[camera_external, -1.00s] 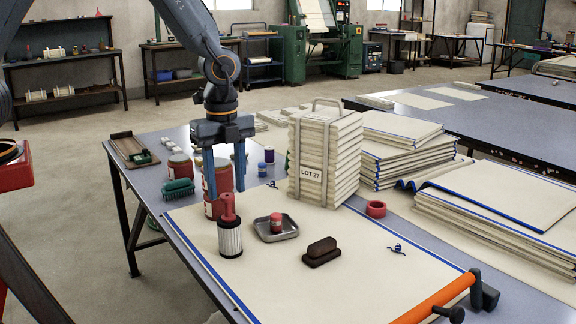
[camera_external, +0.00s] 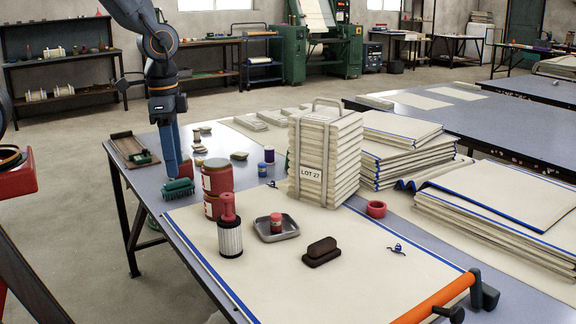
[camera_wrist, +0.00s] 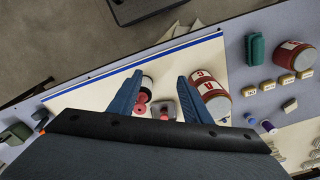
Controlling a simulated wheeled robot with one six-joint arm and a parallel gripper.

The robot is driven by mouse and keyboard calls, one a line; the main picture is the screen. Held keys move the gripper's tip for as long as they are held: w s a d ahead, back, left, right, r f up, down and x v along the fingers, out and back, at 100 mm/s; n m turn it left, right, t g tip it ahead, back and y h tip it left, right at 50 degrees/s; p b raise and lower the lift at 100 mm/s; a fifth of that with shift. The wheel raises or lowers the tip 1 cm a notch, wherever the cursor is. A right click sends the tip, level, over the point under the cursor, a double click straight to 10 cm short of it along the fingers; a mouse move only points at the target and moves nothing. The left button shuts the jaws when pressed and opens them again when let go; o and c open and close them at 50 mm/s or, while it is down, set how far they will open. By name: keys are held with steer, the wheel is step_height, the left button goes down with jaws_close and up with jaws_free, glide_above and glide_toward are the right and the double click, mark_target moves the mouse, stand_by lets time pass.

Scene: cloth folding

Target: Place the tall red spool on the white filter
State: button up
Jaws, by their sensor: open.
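The tall red spool (camera_external: 229,207) stands upright on top of the white filter (camera_external: 230,239), a pleated cylinder with dark ends, near the left edge of the cream cloth. My gripper (camera_external: 173,176) is away from them, to the upper left above the table by the green brush, and holds nothing. Its fingers overlap in the external view. In the wrist view my gripper (camera_wrist: 160,80) shows two blue fingers spread apart. Between them, farther off, are the red spool (camera_wrist: 142,96) and part of the filter (camera_wrist: 147,81).
Two stacked red-labelled cans (camera_external: 217,178) stand behind the filter. A metal tray (camera_external: 291,233) holds a short red spool (camera_external: 276,222). A dark wooden block (camera_external: 321,251) lies on the cloth (camera_external: 300,285). The green brush (camera_external: 178,188) is close below my gripper. The LOT 27 stack (camera_external: 325,155) stands behind.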

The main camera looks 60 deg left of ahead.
steer(key=s+a+n, duration=0.1)
steer(key=n, duration=0.1)
steer(key=s+a+n, duration=0.1)
steer(key=s+n, duration=0.1)
steer(key=s+f+n, duration=0.1)
steer(key=shift+s+a+f+n, duration=0.1)
steer(key=shift+s+a+n, duration=0.2)
steer(key=shift+a+n, duration=0.1)
stand_by(0.9)
